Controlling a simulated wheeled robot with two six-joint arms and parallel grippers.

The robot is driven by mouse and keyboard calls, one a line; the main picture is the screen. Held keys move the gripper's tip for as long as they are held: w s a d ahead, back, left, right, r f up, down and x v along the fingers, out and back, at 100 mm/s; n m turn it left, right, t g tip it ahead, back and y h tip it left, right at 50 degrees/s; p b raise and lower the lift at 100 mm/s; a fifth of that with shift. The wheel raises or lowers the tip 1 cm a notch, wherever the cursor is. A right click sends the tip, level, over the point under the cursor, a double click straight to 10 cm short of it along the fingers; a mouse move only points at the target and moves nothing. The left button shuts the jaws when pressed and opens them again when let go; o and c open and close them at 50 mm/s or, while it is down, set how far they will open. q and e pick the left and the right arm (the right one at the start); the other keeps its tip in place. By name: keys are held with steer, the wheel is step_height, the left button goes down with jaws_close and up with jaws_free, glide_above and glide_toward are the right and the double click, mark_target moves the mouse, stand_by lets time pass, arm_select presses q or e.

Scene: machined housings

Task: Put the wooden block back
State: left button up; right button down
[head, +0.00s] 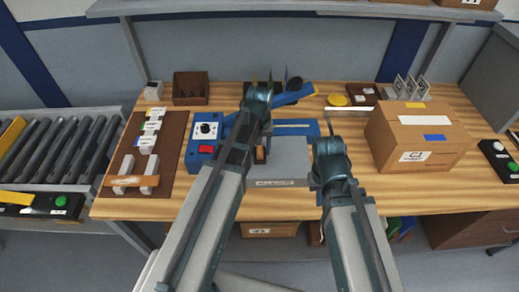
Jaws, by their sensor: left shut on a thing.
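A small brown wooden-looking block (260,155) shows just right of my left forearm, at the blue fixture (203,158); my arm hides part of it. A longer orange-brown wooden piece (126,181) lies across pale grey blocks on the brown board at the left. My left gripper (262,77) is over the back of the fixture, at a raised blue bar (295,95). It appears shut on that bar, though its own wrist hides the contact. My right gripper (326,124) is above the fixture's right end, apart from both wooden pieces; its finger gap is unclear.
A cardboard box (420,138) stands at the right. A brown open bin (190,88) is at the back left. A yellow disc (337,100) and small upright plates (410,87) are at the back right. A roller conveyor (60,150) adjoins the left. The table front right is clear.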

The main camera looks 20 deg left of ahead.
mark_target(259, 147)
arm_select(q)
steer(key=shift+f, duration=0.25)
steer(key=o, duration=1.3)
steer(key=shift+r, duration=0.1)
steer(key=shift+r, duration=0.15)
step_height(259, 147, up, 12)
steer(key=p, duration=1.2)
steer(key=s+d+m, duration=0.2)
steer(key=s+d, duration=0.1)
steer(key=s, duration=0.1)
steer(key=s+d+m, duration=0.2)
steer(key=s+d, duration=0.2)
steer(key=s, duration=0.1)
steer(key=s+d+m+y, duration=0.1)
steer(key=s+d+m, duration=0.2)
steer(key=s, duration=0.2)
steer(key=shift+s+d, duration=0.2)
